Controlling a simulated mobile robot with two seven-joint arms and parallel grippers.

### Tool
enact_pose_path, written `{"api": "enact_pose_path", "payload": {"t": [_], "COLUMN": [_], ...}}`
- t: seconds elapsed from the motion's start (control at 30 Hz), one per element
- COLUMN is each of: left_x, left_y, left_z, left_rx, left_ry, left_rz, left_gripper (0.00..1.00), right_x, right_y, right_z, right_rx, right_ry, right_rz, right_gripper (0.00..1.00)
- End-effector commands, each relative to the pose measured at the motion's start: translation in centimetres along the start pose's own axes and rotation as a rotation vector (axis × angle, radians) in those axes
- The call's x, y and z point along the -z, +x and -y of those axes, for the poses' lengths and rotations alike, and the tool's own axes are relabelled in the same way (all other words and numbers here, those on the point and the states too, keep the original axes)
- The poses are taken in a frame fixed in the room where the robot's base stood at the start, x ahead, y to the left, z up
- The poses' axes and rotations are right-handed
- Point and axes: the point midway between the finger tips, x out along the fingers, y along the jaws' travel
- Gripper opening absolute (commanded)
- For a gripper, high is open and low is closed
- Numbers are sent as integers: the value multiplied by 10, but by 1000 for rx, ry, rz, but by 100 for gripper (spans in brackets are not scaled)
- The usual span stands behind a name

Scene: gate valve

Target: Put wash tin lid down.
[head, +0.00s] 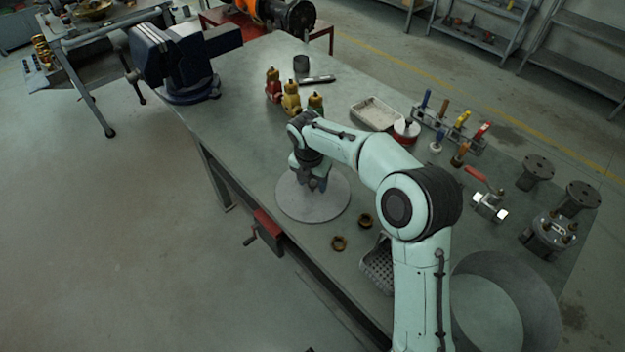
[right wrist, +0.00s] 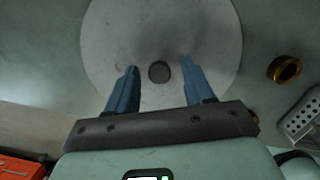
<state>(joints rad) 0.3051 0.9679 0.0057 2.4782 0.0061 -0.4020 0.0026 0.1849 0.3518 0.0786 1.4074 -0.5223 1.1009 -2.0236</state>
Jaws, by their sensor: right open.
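The wash tin lid (head: 312,211) is a flat round grey disc lying on the workbench near its front edge. In the right wrist view the lid (right wrist: 120,45) fills the upper middle, with a small dark round knob (right wrist: 159,71) at its centre. My right gripper (head: 317,187) is over the lid. In the right wrist view its blue fingers (right wrist: 160,75) are open, one on each side of the knob, with clear gaps. The wash tin (head: 487,310), a wide round open tub, stands at the lower right, partly hidden by my right arm. My left gripper is not in view.
Two brass nuts (head: 339,243) and a perforated grey basket (head: 377,266) are right of the lid. Several small bottles (head: 291,99) stand behind it. A blue vise (head: 180,60) is at the left corner. The bench (head: 240,130) left of the lid is clear.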

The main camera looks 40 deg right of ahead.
Motion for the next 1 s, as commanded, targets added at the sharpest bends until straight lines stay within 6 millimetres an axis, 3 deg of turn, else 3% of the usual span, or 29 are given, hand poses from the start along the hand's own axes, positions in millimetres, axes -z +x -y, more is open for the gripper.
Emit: {"api": "enact_pose_path", "payload": {"t": [0.17,0.4,0.6,1.0], "left_x": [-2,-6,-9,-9], "left_y": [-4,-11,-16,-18], "left_z": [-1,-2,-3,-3], "left_rx": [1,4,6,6], "left_ry": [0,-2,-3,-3], "left_rz": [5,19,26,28], "left_gripper": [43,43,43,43], "right_x": [-1,-1,-1,0], "right_y": [-24,-77,-110,-122], "right_z": [-1,-1,-1,0], "right_rx": [-5,-6,-4,-1], "right_ry": [0,0,0,0], "right_rz": [3,3,2,0], "right_gripper": [52,52,52,52]}}
